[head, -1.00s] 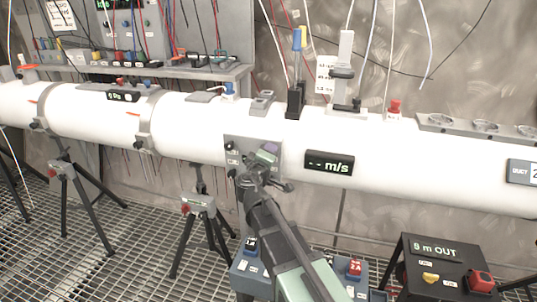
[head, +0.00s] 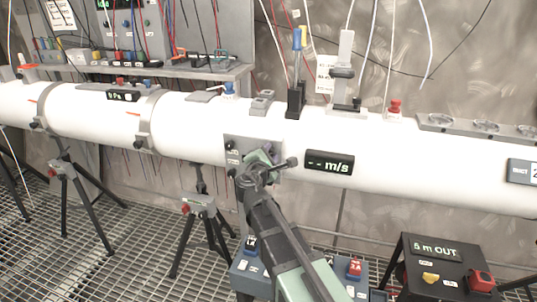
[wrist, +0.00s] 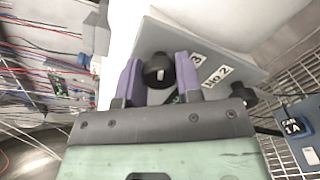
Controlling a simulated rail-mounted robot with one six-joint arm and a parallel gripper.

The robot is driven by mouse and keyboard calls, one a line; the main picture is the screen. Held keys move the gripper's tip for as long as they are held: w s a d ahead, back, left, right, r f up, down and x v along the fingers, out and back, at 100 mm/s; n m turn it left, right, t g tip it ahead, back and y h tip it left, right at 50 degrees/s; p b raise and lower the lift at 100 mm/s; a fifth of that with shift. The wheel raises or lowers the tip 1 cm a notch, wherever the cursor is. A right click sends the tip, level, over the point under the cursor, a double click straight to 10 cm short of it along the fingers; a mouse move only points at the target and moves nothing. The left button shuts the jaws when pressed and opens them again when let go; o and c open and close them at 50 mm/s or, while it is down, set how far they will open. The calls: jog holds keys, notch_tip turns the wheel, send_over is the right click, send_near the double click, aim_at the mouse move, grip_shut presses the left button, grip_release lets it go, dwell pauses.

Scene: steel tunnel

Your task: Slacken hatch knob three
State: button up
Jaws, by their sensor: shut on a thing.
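The grey hatch plate (head: 236,143) is on the side of the white duct; it also shows in the wrist view (wrist: 205,45). My gripper (head: 263,156) is in front of the plate and hides part of it. In the wrist view its two purple fingers (wrist: 158,66) are shut on a round black knob (wrist: 159,72), one on each side. The knob has a small white mark. A label ending in 3 is beside it, partly behind the right finger. Another black knob (wrist: 243,94) is at right, near the label "No 2". Small black knobs line the plate's left edge in the head view.
A black m/s display (head: 329,162) is on the duct just right of my gripper. Tripods (head: 198,207) stand under the duct at left. A black box (head: 436,262) reading "5 m OUT" and blue boxes with switches stand below right.

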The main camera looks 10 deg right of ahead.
jog(key=n, duration=0.3)
jog(key=shift+n, duration=2.1)
jog(key=o, duration=0.9)
jog(key=shift+o, duration=0.2)
jog(key=v, duration=1)
jog(key=shift+s+a, duration=0.15)
jog(key=shift+s, duration=0.25)
